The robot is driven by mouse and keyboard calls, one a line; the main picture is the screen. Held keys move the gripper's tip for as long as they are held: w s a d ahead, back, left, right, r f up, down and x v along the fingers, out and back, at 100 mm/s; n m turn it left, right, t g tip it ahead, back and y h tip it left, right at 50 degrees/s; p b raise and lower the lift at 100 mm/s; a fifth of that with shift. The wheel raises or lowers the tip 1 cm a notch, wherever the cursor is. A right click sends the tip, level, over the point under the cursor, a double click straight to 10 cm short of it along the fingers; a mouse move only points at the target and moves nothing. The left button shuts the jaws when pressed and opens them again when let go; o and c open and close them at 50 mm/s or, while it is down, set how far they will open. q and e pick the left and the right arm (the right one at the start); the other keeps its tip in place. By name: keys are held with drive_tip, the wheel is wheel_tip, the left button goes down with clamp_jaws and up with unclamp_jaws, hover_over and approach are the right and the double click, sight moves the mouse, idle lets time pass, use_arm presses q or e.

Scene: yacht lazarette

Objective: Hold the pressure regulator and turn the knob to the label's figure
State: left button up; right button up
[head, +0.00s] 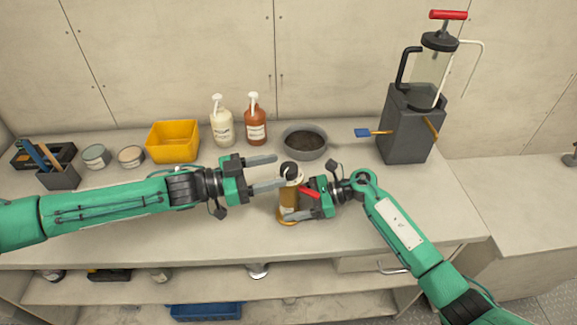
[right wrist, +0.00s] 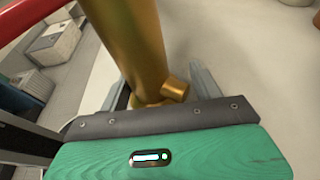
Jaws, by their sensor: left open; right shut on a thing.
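The pressure regulator stands on the bench as an upright brass body (head: 289,197) with a round black knob (head: 289,169) on top. My right gripper (head: 293,206) is shut on the brass body from the right. In the right wrist view the brass cylinder (right wrist: 137,40) rises between my fingers, with a short brass stub near its foot. My left gripper (head: 275,172) is open just left of the knob, its two fingers reaching toward it; whether they touch it is unclear. A pale patch beside the knob is too small to read. No figure is legible.
Behind stand a grey bowl (head: 305,142), two pump bottles (head: 222,127) (head: 255,126) and a yellow bin (head: 172,142). A dark block with a hand pump (head: 407,125) stands right. Tins and a tool holder (head: 57,177) are at left. The bench front is mostly clear.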

use_arm(q)
drive_tip(key=v, duration=0.5)
drive_tip(key=shift+a, duration=0.3)
use_arm(e)
drive_tip(key=o, duration=1.3)
drive_tip(key=shift+c, duration=0.2)
